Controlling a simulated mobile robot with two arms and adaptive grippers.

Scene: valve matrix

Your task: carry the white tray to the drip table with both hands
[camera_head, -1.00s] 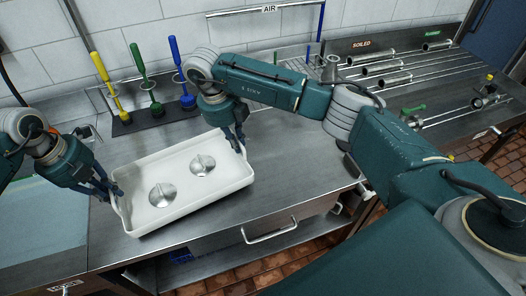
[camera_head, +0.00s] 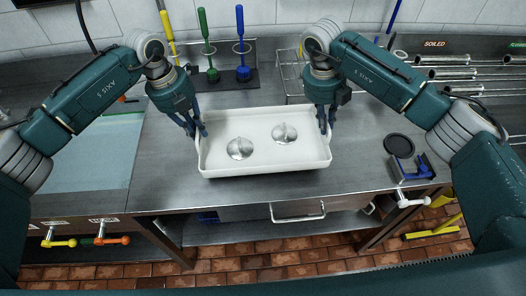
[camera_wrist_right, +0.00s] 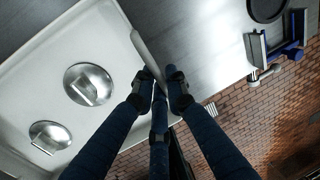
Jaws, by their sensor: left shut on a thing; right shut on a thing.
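The white tray (camera_head: 265,171) is in the middle of the head view, over the steel worktop, and looks about level. Two round steel parts with raised grips lie in it, one left (camera_head: 240,148) and one right (camera_head: 284,133). My left gripper (camera_head: 199,131) is shut on the tray's left end. My right gripper (camera_head: 326,124) is shut on its right end. In the right wrist view the right fingers (camera_wrist_right: 159,80) close on the tray's end handle, with both steel parts inside the tray (camera_wrist_right: 55,60). I cannot tell the gap beneath the tray. I cannot identify the drip table.
Yellow, green and blue brushes (camera_head: 243,73) stand behind the tray. A wire basket (camera_head: 290,85) is behind its right end. A blue fixture with a black disc (camera_head: 399,145) sits right at the front edge. Steel tubes (camera_head: 445,73) lie further right. Bare worktop (camera_head: 365,165) lies between.

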